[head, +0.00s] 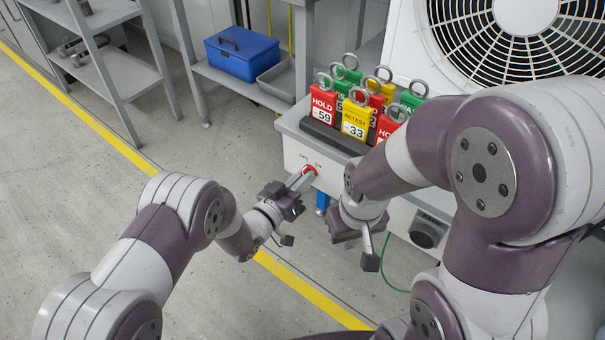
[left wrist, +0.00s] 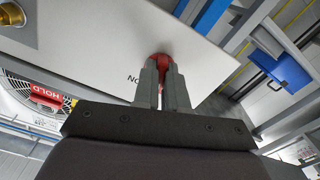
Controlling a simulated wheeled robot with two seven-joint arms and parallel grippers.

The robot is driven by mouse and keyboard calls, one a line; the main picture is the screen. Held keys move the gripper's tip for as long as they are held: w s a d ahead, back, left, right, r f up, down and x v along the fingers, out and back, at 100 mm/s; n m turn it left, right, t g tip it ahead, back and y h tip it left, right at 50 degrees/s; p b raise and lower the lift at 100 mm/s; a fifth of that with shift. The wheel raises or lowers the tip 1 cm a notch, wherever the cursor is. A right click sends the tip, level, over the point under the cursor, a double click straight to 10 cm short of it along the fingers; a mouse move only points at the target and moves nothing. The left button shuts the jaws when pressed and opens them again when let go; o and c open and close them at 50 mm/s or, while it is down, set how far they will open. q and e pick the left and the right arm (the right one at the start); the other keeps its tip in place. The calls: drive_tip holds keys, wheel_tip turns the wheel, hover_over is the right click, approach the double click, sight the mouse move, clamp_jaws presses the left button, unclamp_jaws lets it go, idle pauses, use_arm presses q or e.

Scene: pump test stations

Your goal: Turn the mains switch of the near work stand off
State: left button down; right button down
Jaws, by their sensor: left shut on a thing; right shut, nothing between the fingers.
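The red mains switch (head: 310,170) sits on the pale front panel of the near work stand (head: 295,154). My left gripper (head: 303,179) is at this panel with its fingers closed on the switch. The left wrist view shows the red switch knob (left wrist: 161,60) between the two grey fingertips (left wrist: 161,75), which partly hide it. Dark lettering stands on the panel beside it; the exact angle of the switch is hard to tell. My right gripper (head: 370,250) is shut and empty, hanging in front of the stand to the right of the switch.
Red, yellow and green tags (head: 355,118) with ring tops stand in a dark holder on the stand. A large fan unit (head: 410,50) is behind. A blue box (head: 242,53) sits on a shelf at the back. The floor at left is clear.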

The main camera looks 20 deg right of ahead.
use_arm(q)
drive_tip(key=shift+n+p, duration=0.45)
drive_tip(key=shift+n, duration=0.55)
drive_tip(key=shift+f, duration=0.1)
drive_tip(key=c, duration=1.2)
unclamp_jaws()
drive_tip(key=p+v, duration=0.4)
drive_tip(key=v, duration=0.8)
drive_tip(key=shift+s+a+p, duration=0.3)
